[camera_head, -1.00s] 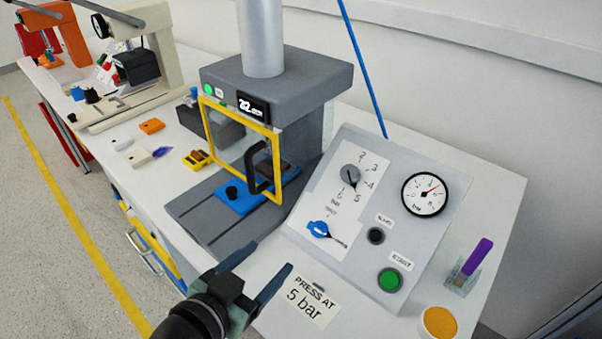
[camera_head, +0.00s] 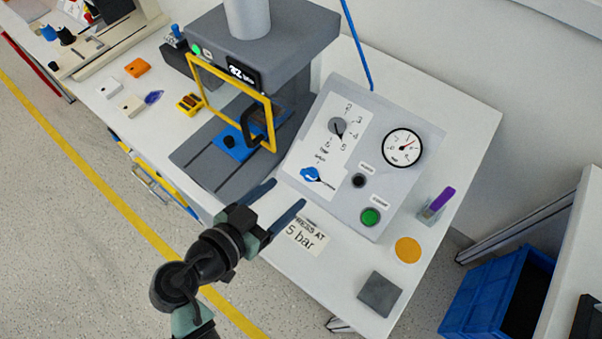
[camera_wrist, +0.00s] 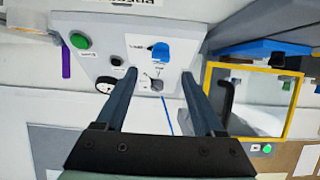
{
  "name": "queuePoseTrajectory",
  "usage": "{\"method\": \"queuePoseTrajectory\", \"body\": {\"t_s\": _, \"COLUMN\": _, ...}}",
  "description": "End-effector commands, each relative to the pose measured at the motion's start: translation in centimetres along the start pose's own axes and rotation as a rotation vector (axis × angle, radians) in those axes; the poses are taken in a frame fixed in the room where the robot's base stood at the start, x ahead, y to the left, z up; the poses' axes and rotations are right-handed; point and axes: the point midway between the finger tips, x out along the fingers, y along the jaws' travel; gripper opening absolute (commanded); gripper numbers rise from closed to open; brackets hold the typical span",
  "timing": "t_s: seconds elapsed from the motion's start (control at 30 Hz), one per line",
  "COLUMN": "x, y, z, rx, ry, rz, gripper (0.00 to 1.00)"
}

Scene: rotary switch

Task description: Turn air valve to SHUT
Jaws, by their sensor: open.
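The air valve is a blue rotary knob (camera_head: 310,174) low on the left of the sloped grey control panel (camera_head: 385,118). Its pointed end, dark at the tip, points right and slightly down in the head view. The small labels beside it are too blurred to read. In the wrist view the blue knob (camera_wrist: 160,52) appears ahead, between the fingers. My gripper (camera_head: 288,192) is open and empty, with its fingers pointing toward the panel's lower left edge, short of the knob and apart from it.
A grey pressure knob (camera_head: 337,126) sits above the valve. A gauge (camera_head: 402,147), a black button (camera_head: 358,181) and a green button (camera_head: 370,217) are to its right. The press with a yellow guard frame (camera_head: 272,110) stands close on the left. A "PRESS AT 5 bar" label (camera_head: 303,239) lies in front.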

Motion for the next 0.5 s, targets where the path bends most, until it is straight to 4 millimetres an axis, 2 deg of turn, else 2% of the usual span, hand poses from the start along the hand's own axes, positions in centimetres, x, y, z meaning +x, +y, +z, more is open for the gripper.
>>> {"method": "queuePoseTrajectory", "body": {"t_s": 0.03, "x": 1.1, "y": 0.0, "z": -0.1, "rx": 0.0, "ry": 0.0, "rz": 0.003, "gripper": 0.7}}
{"method": "queuePoseTrajectory", "body": {"t_s": 0.2, "x": 4.3, "y": 0.0, "z": -0.1, "rx": 0.001, "ry": 0.0, "rz": 0.001, "gripper": 0.7}}
{"method": "queuePoseTrajectory", "body": {"t_s": 0.33, "x": 6.0, "y": 0.0, "z": -0.1, "rx": 0.0, "ry": -0.001, "rz": 0.001, "gripper": 0.7}}
{"method": "queuePoseTrajectory", "body": {"t_s": 0.5, "x": 7.0, "y": 0.0, "z": 0.0, "rx": 0.001, "ry": -0.001, "rz": -0.001, "gripper": 0.7}}
